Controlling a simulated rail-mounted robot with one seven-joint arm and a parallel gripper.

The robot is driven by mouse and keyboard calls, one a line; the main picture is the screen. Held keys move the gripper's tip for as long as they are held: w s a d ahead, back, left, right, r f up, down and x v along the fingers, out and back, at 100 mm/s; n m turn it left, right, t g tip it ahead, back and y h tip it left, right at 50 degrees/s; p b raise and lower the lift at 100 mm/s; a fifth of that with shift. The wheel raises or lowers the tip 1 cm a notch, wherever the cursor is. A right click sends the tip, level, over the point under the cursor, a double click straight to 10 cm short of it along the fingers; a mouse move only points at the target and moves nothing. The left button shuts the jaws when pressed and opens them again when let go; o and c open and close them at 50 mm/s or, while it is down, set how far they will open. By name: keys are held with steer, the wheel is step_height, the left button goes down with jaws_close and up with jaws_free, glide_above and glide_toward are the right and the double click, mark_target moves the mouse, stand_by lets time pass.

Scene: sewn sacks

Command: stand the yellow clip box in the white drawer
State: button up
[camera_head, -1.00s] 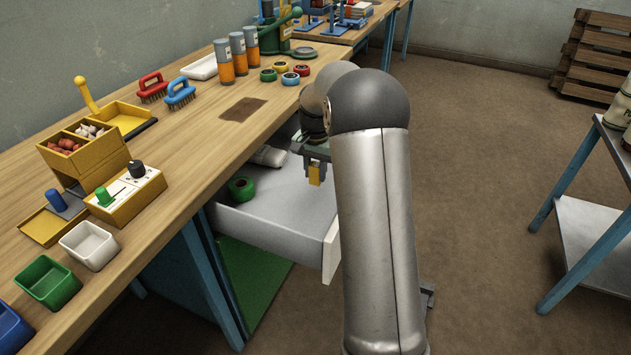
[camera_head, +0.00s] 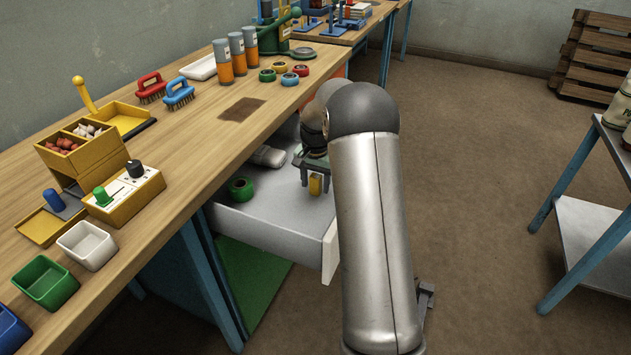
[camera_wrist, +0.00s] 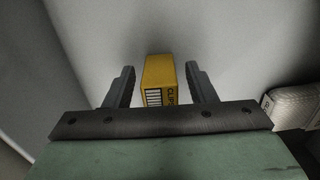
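The yellow clip box (camera_head: 315,184) stands upright on the floor of the open white drawer (camera_head: 262,222), toward its right side. In the wrist view the clip box (camera_wrist: 160,80) shows between my two fingers, with a gap on each side. My gripper (camera_head: 314,182) is open around the box, its fingers apart from it. In the wrist view my gripper (camera_wrist: 160,84) points down at the drawer floor. My arm hides the drawer's right end in the head view.
A green tape roll (camera_head: 241,189) and a whitish packet (camera_head: 268,156) lie in the drawer; the packet (camera_wrist: 292,106) is right of my gripper in the wrist view. The wooden bench (camera_head: 205,125) with bins and tools runs along the left. A metal shelf cart (camera_head: 590,225) stands at right.

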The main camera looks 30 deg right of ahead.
mark_target(316, 176)
step_height(316, 176, up, 12)
steer(key=p, duration=0.1)
steer(key=s+a+r+n, duration=0.2)
steer(key=s+a+r, duration=0.1)
steer(key=s+a, duration=0.2)
steer(key=s+a+f+n, duration=0.1)
steer(key=s+a, duration=0.3)
steer(key=s, duration=0.6)
steer(key=s+a+f+n, duration=0.2)
steer(key=s+a+n, duration=0.2)
steer(key=s, duration=0.6)
steer(key=s+a+f+n, duration=0.2)
steer(key=s+a, duration=0.2)
steer(key=s, duration=0.6)
steer(key=shift+a+n, duration=0.15)
steer(key=shift+n, duration=0.25)
